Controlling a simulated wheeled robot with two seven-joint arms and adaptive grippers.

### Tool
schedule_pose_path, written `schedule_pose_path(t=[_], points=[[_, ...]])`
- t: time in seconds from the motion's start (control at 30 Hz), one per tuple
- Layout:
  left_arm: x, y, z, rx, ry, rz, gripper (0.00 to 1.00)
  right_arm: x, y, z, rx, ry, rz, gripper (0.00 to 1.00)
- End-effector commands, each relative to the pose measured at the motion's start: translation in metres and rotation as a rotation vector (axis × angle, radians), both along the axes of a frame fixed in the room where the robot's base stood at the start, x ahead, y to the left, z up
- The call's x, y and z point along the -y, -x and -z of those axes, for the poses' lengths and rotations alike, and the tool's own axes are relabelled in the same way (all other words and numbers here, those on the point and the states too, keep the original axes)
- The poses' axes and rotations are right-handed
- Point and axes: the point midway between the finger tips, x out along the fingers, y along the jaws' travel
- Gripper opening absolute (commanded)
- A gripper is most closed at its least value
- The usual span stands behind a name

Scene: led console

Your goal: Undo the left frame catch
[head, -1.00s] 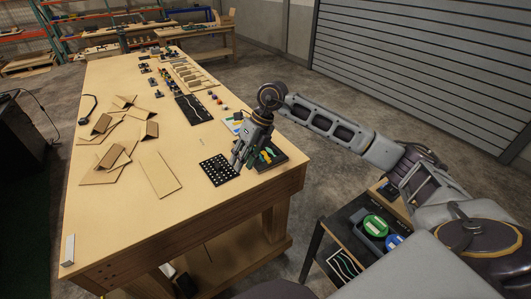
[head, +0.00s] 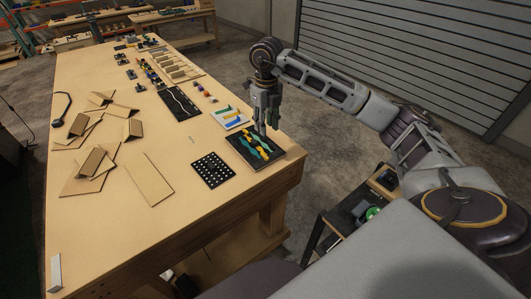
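A dark board (head: 238,146) with teal and yellow pieces on it lies near the table's right edge. I cannot make out a left frame catch at this size. My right gripper (head: 266,129) points down above the far part of this board, with its fingers apart and nothing seen between them. Whether the fingertips touch the board I cannot tell. My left gripper is not in view.
A black panel with white dots (head: 213,171) lies left of the board on the wooden table (head: 205,225). A white tray with coloured bars (head: 229,118) lies behind it. Folded cardboard pieces (head: 149,180) cover the left side. The front of the table is mostly clear.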

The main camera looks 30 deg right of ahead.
Motion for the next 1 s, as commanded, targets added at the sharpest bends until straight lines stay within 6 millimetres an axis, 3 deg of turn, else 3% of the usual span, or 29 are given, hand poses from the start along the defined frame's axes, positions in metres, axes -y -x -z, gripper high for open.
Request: schedule_pose_path(t=[0.37, 1.0], points=[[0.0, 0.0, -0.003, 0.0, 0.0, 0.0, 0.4, 0.0, 0.0, 0.013, -0.003, -0.001, 0.0, 0.33], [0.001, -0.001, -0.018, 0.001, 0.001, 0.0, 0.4, -0.001, 0.0, 0.092, -0.002, -0.002, -0.001, 0.33]])
